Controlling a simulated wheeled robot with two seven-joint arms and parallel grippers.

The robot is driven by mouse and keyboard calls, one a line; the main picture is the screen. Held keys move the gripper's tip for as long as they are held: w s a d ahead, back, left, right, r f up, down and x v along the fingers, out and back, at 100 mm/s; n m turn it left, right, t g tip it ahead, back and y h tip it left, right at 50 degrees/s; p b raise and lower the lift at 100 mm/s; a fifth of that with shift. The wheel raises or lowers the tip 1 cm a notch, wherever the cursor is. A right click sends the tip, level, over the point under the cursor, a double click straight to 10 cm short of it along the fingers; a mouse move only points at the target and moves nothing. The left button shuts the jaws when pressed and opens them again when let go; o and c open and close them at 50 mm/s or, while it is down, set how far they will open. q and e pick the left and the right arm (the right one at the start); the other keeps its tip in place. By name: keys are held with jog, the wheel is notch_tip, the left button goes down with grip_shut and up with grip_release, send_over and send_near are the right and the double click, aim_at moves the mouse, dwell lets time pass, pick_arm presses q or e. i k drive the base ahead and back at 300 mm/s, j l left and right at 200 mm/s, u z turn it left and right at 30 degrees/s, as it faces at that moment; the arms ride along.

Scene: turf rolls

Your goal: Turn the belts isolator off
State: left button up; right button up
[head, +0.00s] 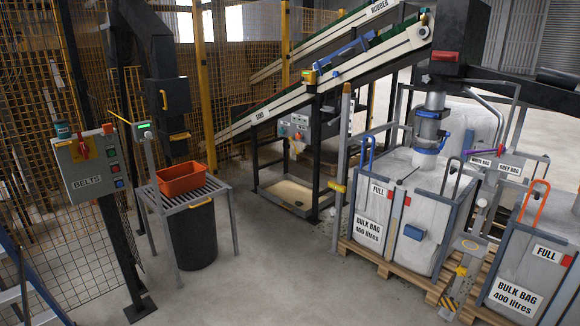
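The belts isolator is on a grey control box (90,163) labelled BELTS, fixed to a dark post at the left. Its red rotary handle (83,148) sits on a yellow plate near the top left of the box face. The handle looks roughly upright, but it is too small to read whether it points to on or off. Several coloured buttons (115,168) run down the right side of the face, including green and red ones. A red piece (108,128) sits on top of the box. Neither of my grippers can be made out in the view.
A slatted stand (186,198) holds an orange tub (180,178), with a black bin (195,235) beneath. Blue ladder rails (38,290) stand at lower left. Bulk bags (372,205) on pallets fill the right. Open concrete floor (250,285) lies in the front middle.

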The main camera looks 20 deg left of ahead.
aim_at(83, 150)
jog(key=i+u, duration=0.25)
jog(key=u, duration=0.2)
jog(key=i+u, duration=0.25)
jog(key=u, duration=0.2)
jog(key=i+l+u, duration=0.1)
jog(key=i+u, duration=0.15)
jog(key=u, duration=0.2)
jog(key=i+l+u, duration=0.2)
jog(key=u, duration=0.25)
jog(key=i+l+u, duration=0.1)
jog(key=i+l, duration=0.45)
jog(key=i, duration=0.1)
